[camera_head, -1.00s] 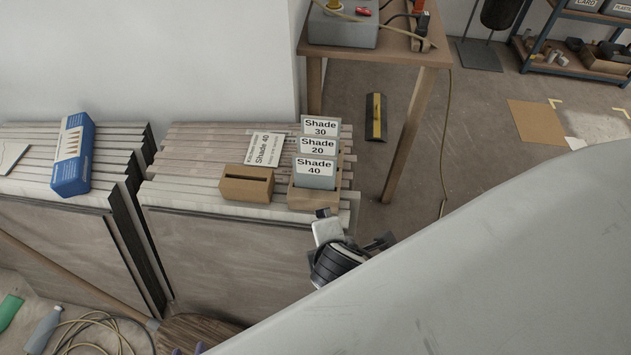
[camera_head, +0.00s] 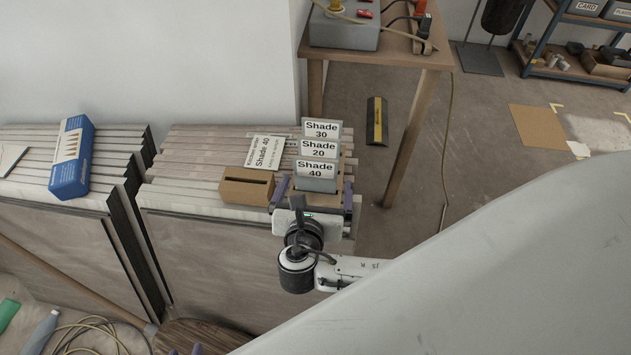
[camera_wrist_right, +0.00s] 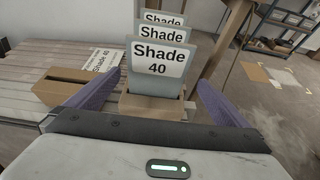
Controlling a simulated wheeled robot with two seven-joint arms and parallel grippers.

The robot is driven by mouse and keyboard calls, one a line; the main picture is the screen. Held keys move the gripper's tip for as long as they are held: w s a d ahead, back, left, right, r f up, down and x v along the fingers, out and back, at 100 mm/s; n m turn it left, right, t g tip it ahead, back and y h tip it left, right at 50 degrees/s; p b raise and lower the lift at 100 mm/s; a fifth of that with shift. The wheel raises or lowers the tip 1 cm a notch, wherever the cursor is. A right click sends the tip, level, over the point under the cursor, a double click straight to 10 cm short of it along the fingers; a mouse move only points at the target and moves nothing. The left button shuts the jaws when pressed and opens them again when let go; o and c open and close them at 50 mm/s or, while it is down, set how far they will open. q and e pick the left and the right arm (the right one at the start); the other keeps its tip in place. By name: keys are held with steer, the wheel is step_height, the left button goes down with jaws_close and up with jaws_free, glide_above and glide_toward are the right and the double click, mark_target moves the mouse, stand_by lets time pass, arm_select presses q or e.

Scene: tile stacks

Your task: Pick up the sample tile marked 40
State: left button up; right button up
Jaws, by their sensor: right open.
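The grey sample tile marked Shade 40 (camera_head: 315,182) stands upright at the front of a wooden holder, and it also shows in the right wrist view (camera_wrist_right: 153,82). The Shade 20 tile (camera_head: 318,148) and Shade 30 tile (camera_head: 321,129) stand behind it. My right gripper (camera_head: 314,188) is open, with its purple fingers on either side of the Shade 40 tile and holder; in the right wrist view (camera_wrist_right: 160,82) gaps show between fingers and tile. Purple tips at the bottom edge of the head view look like my left gripper (camera_head: 185,351), mostly cut off.
A slotted wooden block (camera_head: 246,187) and a Shade 40 order card (camera_head: 265,152) lie left of the holder on the stacked slabs (camera_head: 190,190). A blue box (camera_head: 72,158) lies further left. A wooden table (camera_head: 400,62) stands behind, right.

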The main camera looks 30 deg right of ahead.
mark_target(316, 176)
steer(key=x, duration=0.4)
steer(key=shift+w+a+r+b, duration=0.15)
steer(key=shift+w+a+b, duration=0.05)
steer(key=shift+b, duration=0.1)
steer(key=shift+w+d, duration=0.2)
steer(key=shift+w, duration=0.1)
